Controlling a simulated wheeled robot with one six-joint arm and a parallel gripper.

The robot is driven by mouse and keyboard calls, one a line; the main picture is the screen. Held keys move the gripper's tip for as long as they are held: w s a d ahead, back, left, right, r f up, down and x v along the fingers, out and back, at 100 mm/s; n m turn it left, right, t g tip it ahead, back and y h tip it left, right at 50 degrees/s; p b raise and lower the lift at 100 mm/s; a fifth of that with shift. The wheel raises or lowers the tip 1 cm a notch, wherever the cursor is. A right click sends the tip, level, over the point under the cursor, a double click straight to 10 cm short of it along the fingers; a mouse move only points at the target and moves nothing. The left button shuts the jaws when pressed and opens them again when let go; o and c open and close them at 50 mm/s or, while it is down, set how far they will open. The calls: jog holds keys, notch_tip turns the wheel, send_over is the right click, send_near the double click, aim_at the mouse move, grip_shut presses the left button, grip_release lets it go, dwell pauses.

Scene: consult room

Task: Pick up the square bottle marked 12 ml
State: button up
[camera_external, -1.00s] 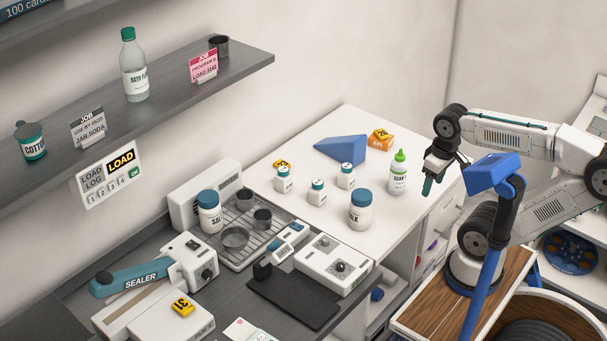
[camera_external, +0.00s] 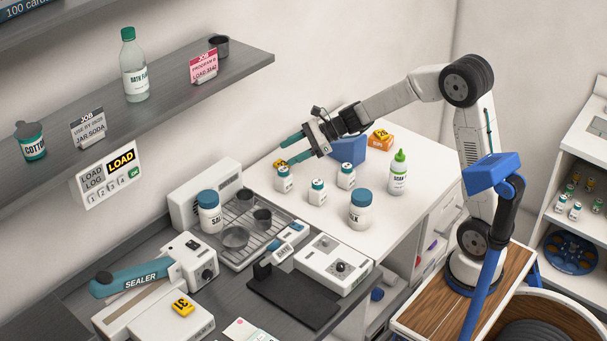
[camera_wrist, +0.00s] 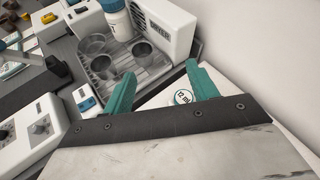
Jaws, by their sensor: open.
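In the wrist view a small white bottle with a round lid reading 12 ml (camera_wrist: 183,97) lies between and below my fingers, partly hidden by the wrist housing. It seems to be the leftmost small square bottle (camera_external: 284,180) in the external view, standing upright on the white counter. Two similar bottles stand to its right, a front one (camera_external: 317,192) and a back one (camera_external: 346,176); their top marks are too small to read. My gripper (camera_external: 284,151) has its teal fingers spread and empty, just above and behind the leftmost bottle. The fingers also show in the wrist view (camera_wrist: 160,70).
A blue wedge (camera_external: 348,149) and an orange box (camera_external: 380,141) stand behind the bottles. A large blue-capped jar (camera_external: 360,212) and a green-tipped bottle (camera_external: 398,174) stand to the right. A wire rack (camera_external: 245,222) with metal cups is front left. The shelf (camera_external: 240,70) overhangs at left.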

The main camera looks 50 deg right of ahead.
aim_at(284, 169)
jog(key=w+f+m, duration=0.1)
jog(key=w+d+f+m+t, duration=0.1)
jog(key=w, duration=0.1)
jog(key=shift+w+d+m, duration=0.1)
jog(key=shift+w+m, duration=0.1)
jog(key=shift+m, duration=0.1)
jog(key=shift+w+d+f+h, duration=0.1)
jog(key=shift+w+f+h, duration=0.1)
jog(key=shift+f+h, duration=0.15)
notch_tip(284, 169, down, 4)
jog(key=shift+r, duration=0.15)
notch_tip(284, 169, down, 3)
jog(key=shift+r, duration=0.1)
jog(key=shift+x, duration=1.1)
jog(key=shift+w+a, duration=0.25)
jog(key=shift+a, duration=0.05)
jog(key=c, duration=1.1)
